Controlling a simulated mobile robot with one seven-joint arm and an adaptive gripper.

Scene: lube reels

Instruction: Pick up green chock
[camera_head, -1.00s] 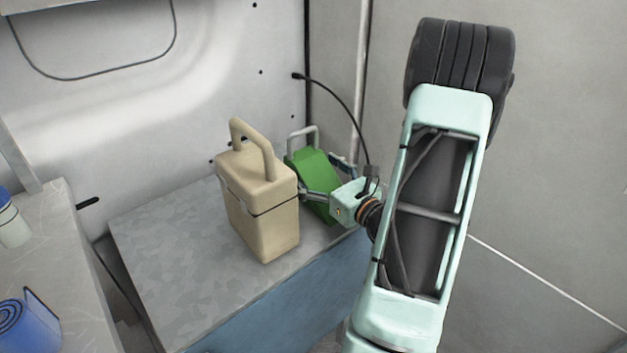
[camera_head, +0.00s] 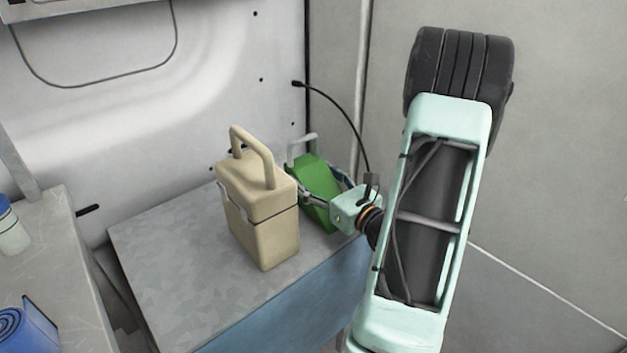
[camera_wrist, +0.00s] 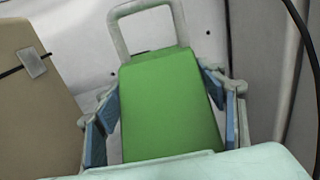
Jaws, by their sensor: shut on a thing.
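The green chock (camera_head: 318,179) stands on the grey metal top at the right, close to the back corner, with its pale loop handle upward. My gripper (camera_head: 328,188) reaches in from the right with its fingers around the chock's sides. In the wrist view the chock (camera_wrist: 172,108) fills the middle, with the blue finger pads of my gripper (camera_wrist: 160,112) on its left and right sides. The gripper is shut on it. The chock's lower part is hidden behind the gripper's palm in the wrist view, so I cannot tell there whether it touches the top.
A beige lidded box (camera_head: 262,225) with a handle stands directly left of the chock, very near the left finger. The grey top (camera_head: 165,245) is clear left of it. Walls stand behind and right. A blue item (camera_head: 28,325) and a bottle (camera_head: 12,225) sit far left.

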